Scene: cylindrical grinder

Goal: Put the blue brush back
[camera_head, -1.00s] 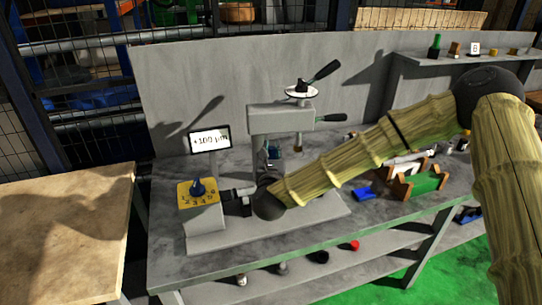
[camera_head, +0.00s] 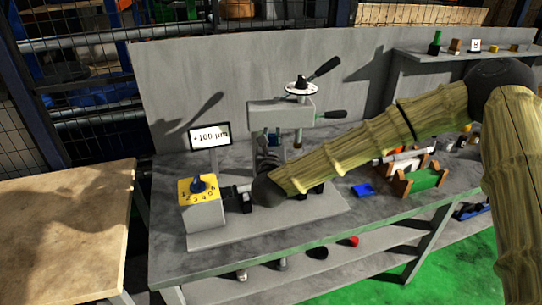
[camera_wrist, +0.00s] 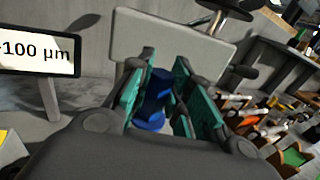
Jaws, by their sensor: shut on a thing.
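My gripper (camera_wrist: 163,100) has its teal-padded fingers closed around a blue, upright, roughly cylindrical thing, which I take to be the blue brush (camera_wrist: 153,100). Its lower end widens between the pads; I cannot make out bristles. In the head view, my gripper (camera_head: 270,160) is in front of the grinder head, largely hidden by my wrist. A bit of blue (camera_head: 275,138) shows above it.
The grinder head (camera_head: 280,115) with black-handled levers stands close behind my gripper. A "+100 µm" display (camera_head: 210,136) and yellow dial box (camera_head: 198,190) are at left. A wooden rack with a green side (camera_head: 428,180) stands at right. A shelf (camera_head: 455,60) holds small items.

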